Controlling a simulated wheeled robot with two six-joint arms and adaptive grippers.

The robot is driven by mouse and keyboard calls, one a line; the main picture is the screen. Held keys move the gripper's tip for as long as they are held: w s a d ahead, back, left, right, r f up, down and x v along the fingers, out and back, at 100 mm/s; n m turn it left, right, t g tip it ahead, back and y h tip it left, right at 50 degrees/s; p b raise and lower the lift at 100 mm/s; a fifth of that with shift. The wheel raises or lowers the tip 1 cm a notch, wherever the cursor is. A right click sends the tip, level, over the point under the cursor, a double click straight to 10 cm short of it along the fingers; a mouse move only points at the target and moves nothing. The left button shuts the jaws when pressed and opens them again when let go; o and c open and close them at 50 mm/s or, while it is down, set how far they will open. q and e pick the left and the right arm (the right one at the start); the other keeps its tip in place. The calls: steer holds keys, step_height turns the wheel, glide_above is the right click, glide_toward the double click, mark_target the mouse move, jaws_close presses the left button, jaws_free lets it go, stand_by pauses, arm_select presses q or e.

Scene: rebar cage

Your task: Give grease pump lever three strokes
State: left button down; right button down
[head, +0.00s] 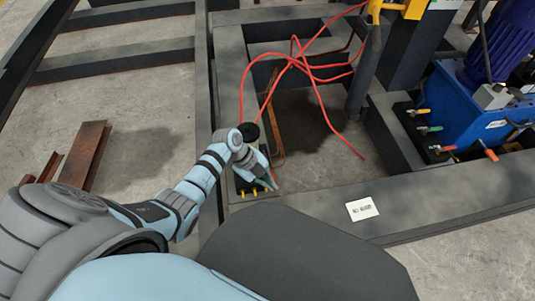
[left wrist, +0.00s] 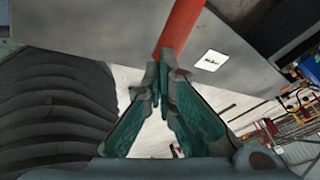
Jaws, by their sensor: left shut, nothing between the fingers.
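The grease pump shows in the head view as a black-topped cylinder (head: 250,132) at the frame's near left corner, mostly hidden behind my left wrist. Small yellow fittings (head: 256,191) sit at its foot. My left gripper (head: 272,183) is beside it, pointing down, shut and empty. In the left wrist view its teal fingers meet at the tips (left wrist: 164,66). A red bar (left wrist: 182,28), which looks like the pump lever, starts just past the fingertips; I cannot tell whether they touch. A dark ribbed round body (left wrist: 60,110) fills the left side there. My right gripper is out of view.
Red hoses (head: 300,62) lie tangled over the dark steel frame (head: 320,206). A white label (head: 362,208) is on the near beam. A blue hydraulic unit (head: 470,100) with coloured valve handles stands right. Rusty steel pieces (head: 85,155) lie on the floor at left.

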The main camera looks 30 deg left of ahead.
arm_select(q)
steer(key=shift+s+d+f, duration=0.1)
steer(key=shift+f, duration=0.2)
steer(key=shift+s+d+f+b, duration=0.15)
steer(key=shift+f+b, duration=0.2)
steer(key=shift+f, duration=0.3)
steer(key=w+a+r+p, duration=0.3)
steer(key=w+a+r, duration=0.1)
steer(key=r, duration=0.6)
steer(key=shift+w+a+r, duration=0.15)
steer(key=shift+w+r, duration=0.15)
steer(key=shift+w, duration=0.5)
